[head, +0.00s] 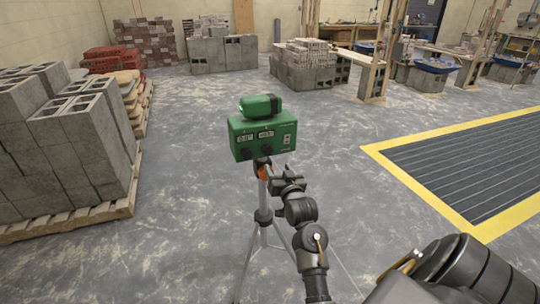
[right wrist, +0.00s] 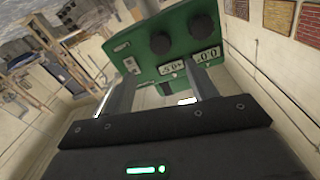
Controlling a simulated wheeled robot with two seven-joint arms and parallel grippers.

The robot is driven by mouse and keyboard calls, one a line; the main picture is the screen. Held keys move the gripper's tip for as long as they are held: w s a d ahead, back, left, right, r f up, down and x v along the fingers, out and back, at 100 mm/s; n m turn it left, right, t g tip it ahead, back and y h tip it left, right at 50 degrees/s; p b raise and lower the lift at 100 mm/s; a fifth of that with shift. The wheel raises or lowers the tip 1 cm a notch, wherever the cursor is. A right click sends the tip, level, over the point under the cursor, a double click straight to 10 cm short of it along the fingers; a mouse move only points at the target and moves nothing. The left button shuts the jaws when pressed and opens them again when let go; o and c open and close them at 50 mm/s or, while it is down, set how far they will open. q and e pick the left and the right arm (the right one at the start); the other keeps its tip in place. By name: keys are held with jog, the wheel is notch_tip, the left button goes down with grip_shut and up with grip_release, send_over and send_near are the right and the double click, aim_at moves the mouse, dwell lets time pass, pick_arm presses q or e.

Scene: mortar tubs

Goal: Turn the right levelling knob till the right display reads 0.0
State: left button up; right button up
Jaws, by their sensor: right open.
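The green levelling instrument (head: 262,134) stands on a tripod (head: 264,216). In the head view its left display (head: 244,139) seems to read 0.0. The right display (head: 266,134) shows about 0.5, with a sign too small to be sure of. In the right wrist view the instrument is upside down, so the right knob (right wrist: 160,43) is the left one there, and the left knob (right wrist: 203,27) is beside it. My right gripper (head: 284,176) is open, just below and in front of the panel. Its fingers (right wrist: 158,80) point at the panel, apart from both knobs. My left gripper is out of view.
Grey blocks (head: 70,150) on a pallet stand at the left. More block stacks (head: 305,68) stand at the back. A yellow-edged dark floor grate (head: 470,165) lies at the right. The floor around the tripod is clear.

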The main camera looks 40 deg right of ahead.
aim_at(269, 151)
jog(key=p+x, duration=0.1)
jog(key=x, duration=0.9)
jog(key=shift+w+p, duration=0.1)
jog(key=shift+p, duration=0.25)
jog(key=shift+c, duration=0.4)
jog(key=c, duration=0.9)
jog(key=shift+n, duration=0.3)
